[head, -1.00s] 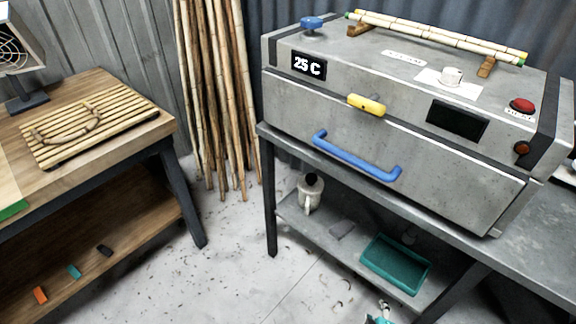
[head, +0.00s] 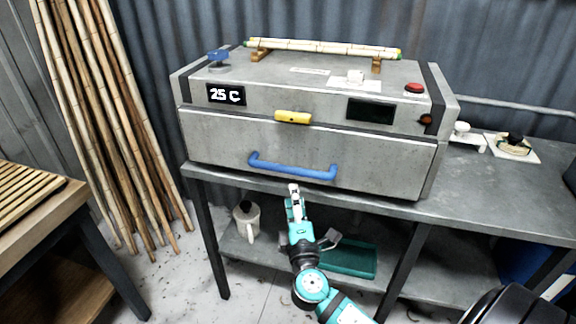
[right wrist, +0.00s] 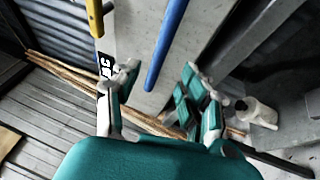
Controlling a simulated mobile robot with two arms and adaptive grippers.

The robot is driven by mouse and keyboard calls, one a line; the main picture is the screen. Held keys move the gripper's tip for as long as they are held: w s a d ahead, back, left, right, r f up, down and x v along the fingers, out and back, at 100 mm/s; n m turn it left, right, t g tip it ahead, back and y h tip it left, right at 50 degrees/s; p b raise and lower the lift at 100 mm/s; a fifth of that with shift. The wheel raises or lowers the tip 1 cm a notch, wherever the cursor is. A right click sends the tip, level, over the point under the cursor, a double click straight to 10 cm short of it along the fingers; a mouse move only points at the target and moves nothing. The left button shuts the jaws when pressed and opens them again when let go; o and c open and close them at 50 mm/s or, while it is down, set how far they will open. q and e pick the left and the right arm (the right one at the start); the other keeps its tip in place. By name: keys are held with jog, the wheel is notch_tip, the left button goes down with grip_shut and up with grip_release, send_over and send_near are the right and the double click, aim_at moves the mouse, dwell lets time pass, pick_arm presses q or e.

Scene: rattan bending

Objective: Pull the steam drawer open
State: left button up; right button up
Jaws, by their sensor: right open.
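The steam drawer (head: 225,140) is the grey front of the steam box, and it sits closed. Its blue bar handle (head: 292,172) runs across the lower middle of the front. My right gripper (head: 294,190) is just below and in front of the handle in the head view. In the right wrist view the right gripper (right wrist: 158,90) is open and empty, with the blue handle (right wrist: 165,45) ahead, its end reaching toward the gap between the fingers. I cannot tell that any finger touches the handle. My left gripper is not in view.
A yellow latch (head: 293,117) sits above the drawer. Bamboo poles (head: 325,47) rest on top of the box. A white jug (head: 246,220) and a teal tray (head: 348,258) are on the shelf below. Poles (head: 95,130) lean on the wall at left.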

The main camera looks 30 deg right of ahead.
aim_at(290, 173)
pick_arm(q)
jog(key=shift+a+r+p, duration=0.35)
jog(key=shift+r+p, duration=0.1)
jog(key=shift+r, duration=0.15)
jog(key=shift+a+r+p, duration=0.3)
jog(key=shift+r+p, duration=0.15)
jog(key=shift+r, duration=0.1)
pick_arm(e)
jog(key=x, duration=1)
jog(key=shift+w, duration=0.1)
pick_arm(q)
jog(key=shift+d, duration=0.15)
pick_arm(e)
grip_shut()
